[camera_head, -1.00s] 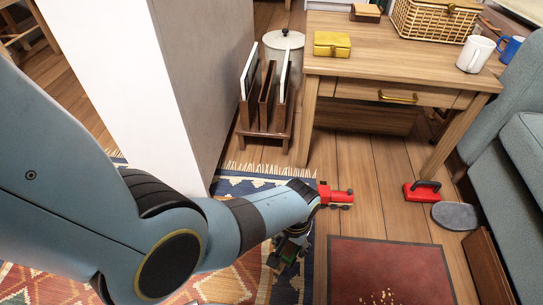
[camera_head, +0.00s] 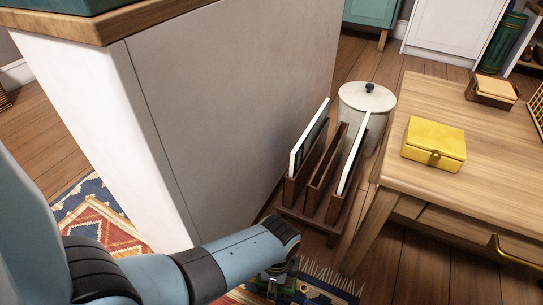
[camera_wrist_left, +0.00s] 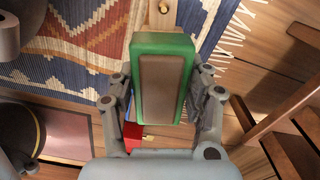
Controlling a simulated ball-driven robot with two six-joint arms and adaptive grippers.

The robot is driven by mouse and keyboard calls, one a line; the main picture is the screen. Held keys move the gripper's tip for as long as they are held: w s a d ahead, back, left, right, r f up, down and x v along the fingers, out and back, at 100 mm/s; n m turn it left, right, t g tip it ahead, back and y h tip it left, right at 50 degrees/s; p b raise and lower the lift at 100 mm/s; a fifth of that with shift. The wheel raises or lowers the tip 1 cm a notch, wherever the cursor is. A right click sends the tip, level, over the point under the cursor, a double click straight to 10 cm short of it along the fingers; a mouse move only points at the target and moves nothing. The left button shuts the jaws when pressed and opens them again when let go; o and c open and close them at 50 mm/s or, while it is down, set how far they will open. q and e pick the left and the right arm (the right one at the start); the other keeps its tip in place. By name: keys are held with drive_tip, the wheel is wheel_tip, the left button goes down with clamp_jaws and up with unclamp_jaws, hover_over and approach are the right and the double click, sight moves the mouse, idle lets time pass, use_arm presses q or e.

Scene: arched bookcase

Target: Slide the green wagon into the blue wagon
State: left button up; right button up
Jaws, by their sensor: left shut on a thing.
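The green wagon (camera_wrist_left: 165,80), with a brown top panel, is between the fingers of my left gripper (camera_wrist_left: 163,95) in the left wrist view. The fingers are shut on its two long sides, and it hangs above the patterned rug. In the head view my left gripper (camera_head: 274,284) is at the bottom edge, in front of the wooden rack, and the wagon is mostly hidden by it. A small red piece (camera_wrist_left: 133,139) shows below the wagon in the left wrist view. I cannot make out the blue wagon. My right gripper is not in view.
A dark wooden rack (camera_head: 319,207) with upright boards stands near my left gripper. A lidded pot (camera_head: 366,98) is behind it. A table (camera_head: 460,105) with a yellow box (camera_head: 434,143) is right. A pale cabinet wall (camera_head: 230,110) stands left.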

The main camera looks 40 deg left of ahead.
use_arm(q)
drive_tip(key=m, duration=0.1)
drive_tip(key=s+m, duration=0.1)
drive_tip(key=shift+a+f+m, duration=0.1)
drive_tip(key=shift+a+m, duration=0.2)
drive_tip(key=shift+a, duration=0.05)
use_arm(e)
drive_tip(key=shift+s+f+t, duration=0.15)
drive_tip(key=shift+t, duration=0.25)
